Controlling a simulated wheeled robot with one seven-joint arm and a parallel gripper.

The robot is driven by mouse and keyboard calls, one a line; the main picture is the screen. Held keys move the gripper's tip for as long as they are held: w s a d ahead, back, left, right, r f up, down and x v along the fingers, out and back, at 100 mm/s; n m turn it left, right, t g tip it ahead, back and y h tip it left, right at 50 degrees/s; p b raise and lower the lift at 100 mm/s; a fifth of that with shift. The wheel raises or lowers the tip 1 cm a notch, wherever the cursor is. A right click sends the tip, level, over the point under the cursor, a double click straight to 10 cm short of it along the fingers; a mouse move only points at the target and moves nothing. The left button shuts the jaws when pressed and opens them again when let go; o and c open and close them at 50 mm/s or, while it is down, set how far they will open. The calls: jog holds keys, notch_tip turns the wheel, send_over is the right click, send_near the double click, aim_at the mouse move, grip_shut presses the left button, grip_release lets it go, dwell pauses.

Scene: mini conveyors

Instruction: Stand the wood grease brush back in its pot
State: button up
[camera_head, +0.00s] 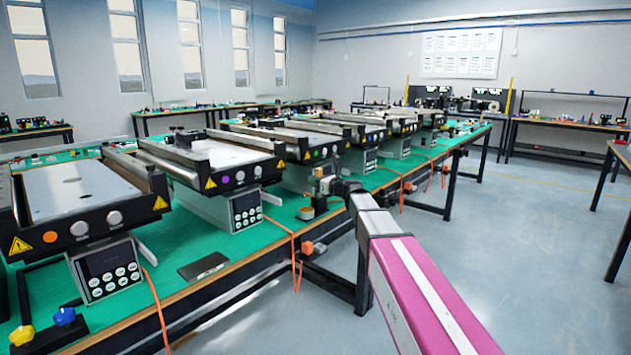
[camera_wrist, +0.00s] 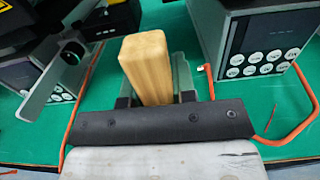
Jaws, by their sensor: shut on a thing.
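The wood grease brush (camera_wrist: 146,62) shows in the wrist view as a pale square wooden handle, end toward the camera. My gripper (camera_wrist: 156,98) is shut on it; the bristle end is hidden. In the head view my gripper (camera_head: 324,183) is small and dark above the green table's front edge, and the brush is hard to make out there. A small round brownish thing (camera_head: 306,213), which may be the pot, stands on the table just below and left of my gripper. No pot shows in the wrist view.
Mini conveyors (camera_head: 240,160) stand in a row on the green table (camera_head: 205,225), with keypad control boxes (camera_wrist: 262,45) beneath. Orange cables (camera_wrist: 285,140) run close to my gripper. A dark flat device (camera_head: 203,266) lies left on the table. Open floor lies right.

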jog(key=o, duration=1.6)
jog(key=shift+c, duration=0.2)
jog(key=shift+r, duration=4)
jog(key=shift+s+d, duration=0.1)
